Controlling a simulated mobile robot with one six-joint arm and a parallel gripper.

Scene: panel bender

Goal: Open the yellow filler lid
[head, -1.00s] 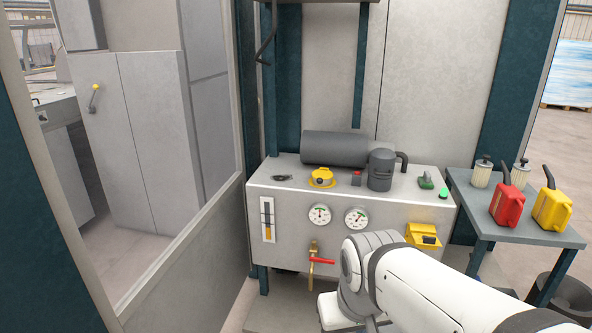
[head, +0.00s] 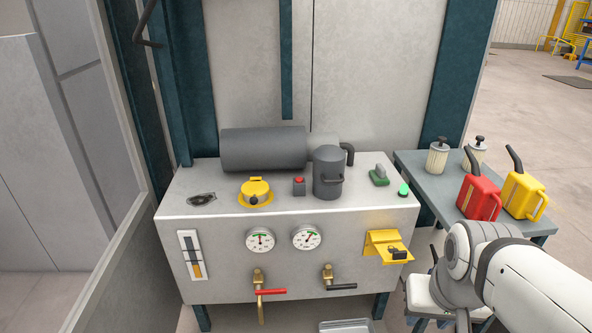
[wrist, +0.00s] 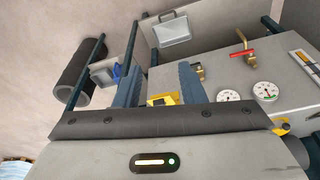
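The yellow filler lid (head: 256,190) sits shut on its round yellow flange on top of the grey tank (head: 205,228), left of centre in the head view. A yellow round part at the right edge of the wrist view (wrist: 283,129) appears to be the same filler, partly cut off. My gripper (wrist: 161,82) shows its two fingers apart with nothing held between them. It is well away from the lid, off to the right of the tank's front. In the head view only my white arm shows clearly; the fingertips cannot be made out.
A dark cylinder (head: 262,149), a red button box (head: 299,187) and a dark filter pot (head: 328,176) stand near the lid. Gauges, taps and a yellow bracket (head: 383,246) project from the front. A side table (head: 420,178) holds red and yellow cans.

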